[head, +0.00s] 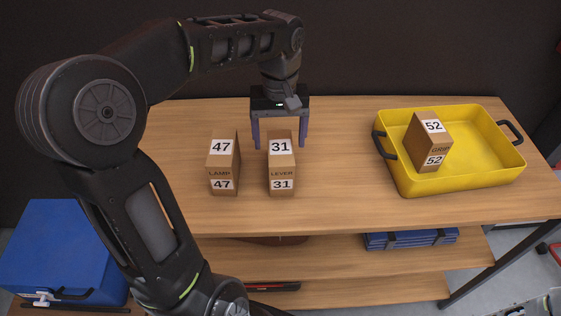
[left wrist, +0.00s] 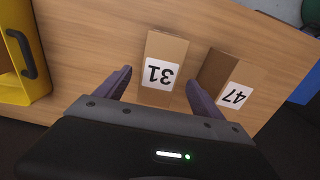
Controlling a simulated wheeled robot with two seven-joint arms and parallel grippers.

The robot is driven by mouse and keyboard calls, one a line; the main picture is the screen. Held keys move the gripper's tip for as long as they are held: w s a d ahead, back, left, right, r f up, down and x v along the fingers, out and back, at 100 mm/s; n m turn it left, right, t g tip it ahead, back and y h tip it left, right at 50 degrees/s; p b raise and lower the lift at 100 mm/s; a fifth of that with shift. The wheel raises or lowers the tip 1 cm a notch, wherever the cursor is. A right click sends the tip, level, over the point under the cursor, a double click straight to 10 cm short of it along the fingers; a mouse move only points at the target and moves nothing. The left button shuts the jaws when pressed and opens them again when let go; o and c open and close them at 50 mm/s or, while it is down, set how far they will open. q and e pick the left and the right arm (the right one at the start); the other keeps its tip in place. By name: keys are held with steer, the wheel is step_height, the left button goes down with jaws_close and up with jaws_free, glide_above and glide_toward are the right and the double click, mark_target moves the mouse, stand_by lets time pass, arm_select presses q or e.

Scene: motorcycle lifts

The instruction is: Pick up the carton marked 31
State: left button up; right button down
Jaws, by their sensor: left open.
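The carton marked 31 (head: 282,163) is a brown box with white number labels and the word LEVER, upright on the wooden table. My left gripper (head: 280,142) is open and points down above and just behind it. In the left wrist view, the carton marked 31 (left wrist: 163,68) lies between the two open fingers (left wrist: 160,88); I cannot tell whether they touch it. The carton marked 47 (head: 222,163) stands just left of it in the head view. It also shows close to one finger in the left wrist view (left wrist: 222,75).
A yellow tray (head: 471,182) at the right of the table (head: 335,190) holds a tilted carton marked 52 (head: 430,137). The tabletop between carton 31 and the tray is clear. Blue folded items (head: 410,238) lie on the shelf below. A blue box (head: 62,250) stands at the lower left.

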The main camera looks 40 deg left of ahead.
mark_target(280, 146)
arm_select(q)
steer(key=shift+d+f+p, duration=0.15)
steer(key=shift+f+p, duration=0.45)
steer(key=shift+f, duration=1.95)
steer(key=shift+c, duration=0.2)
steer(key=c, duration=1.6)
steer(key=shift+c, duration=0.2)
steer(key=shift+r, duration=0.1)
step_height(280, 146, up, 10)
steer(key=shift+f+b, duration=0.1)
steer(key=shift+b, duration=0.5)
